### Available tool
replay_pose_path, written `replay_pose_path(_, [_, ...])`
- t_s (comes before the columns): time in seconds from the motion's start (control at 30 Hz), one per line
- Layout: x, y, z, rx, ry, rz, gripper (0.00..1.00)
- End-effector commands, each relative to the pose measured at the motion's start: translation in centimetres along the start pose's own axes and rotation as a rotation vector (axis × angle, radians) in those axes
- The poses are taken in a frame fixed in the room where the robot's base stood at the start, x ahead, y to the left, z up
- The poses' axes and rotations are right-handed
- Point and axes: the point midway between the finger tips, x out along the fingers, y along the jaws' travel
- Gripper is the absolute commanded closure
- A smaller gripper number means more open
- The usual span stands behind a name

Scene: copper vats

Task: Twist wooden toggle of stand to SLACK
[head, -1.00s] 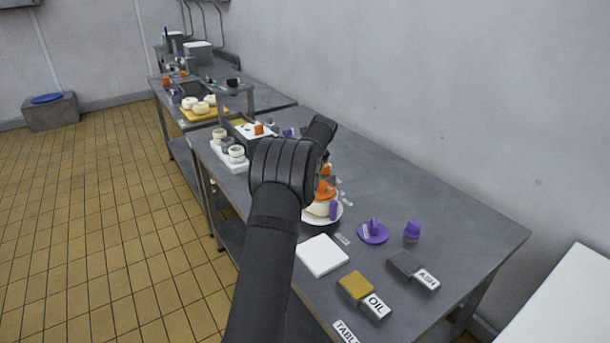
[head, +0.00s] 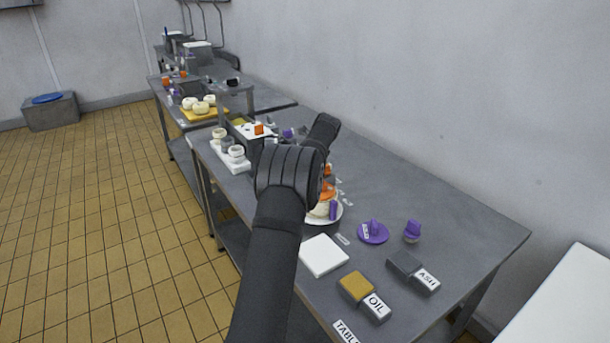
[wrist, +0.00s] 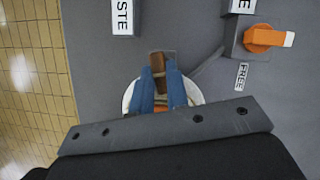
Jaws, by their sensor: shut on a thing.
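In the wrist view, my gripper (wrist: 163,85) has its two blue fingers closed on the sides of a brown wooden toggle (wrist: 161,65). The toggle's far end sticks out between the fingertips, pointing nearly straight up the picture. The toggle's base is mostly hidden by the fingers. A FREE label (wrist: 241,76) lies to the right; I cannot read a SLACK label. In the head view, my arm hides the toggle and my fingers.
A pale round plate (wrist: 131,95) shows beneath my fingers. An orange knob (wrist: 262,38) with a white tip stands to the right on a grey block. On the table are a purple knob (head: 373,231), an OIL block (head: 375,305) and a white square (head: 323,256).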

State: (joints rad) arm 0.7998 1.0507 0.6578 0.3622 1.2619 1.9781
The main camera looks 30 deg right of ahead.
Motion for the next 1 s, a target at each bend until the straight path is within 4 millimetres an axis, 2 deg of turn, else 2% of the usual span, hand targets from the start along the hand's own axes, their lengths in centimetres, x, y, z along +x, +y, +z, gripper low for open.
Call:
replay_pose_path(0.53, [0.04,-0.40,0.12,-0.469,-0.002,0.191,1.00])
replay_pose_path(1.0, [0.03,-0.44,0.18,-0.667,-0.001,0.273,1.00])
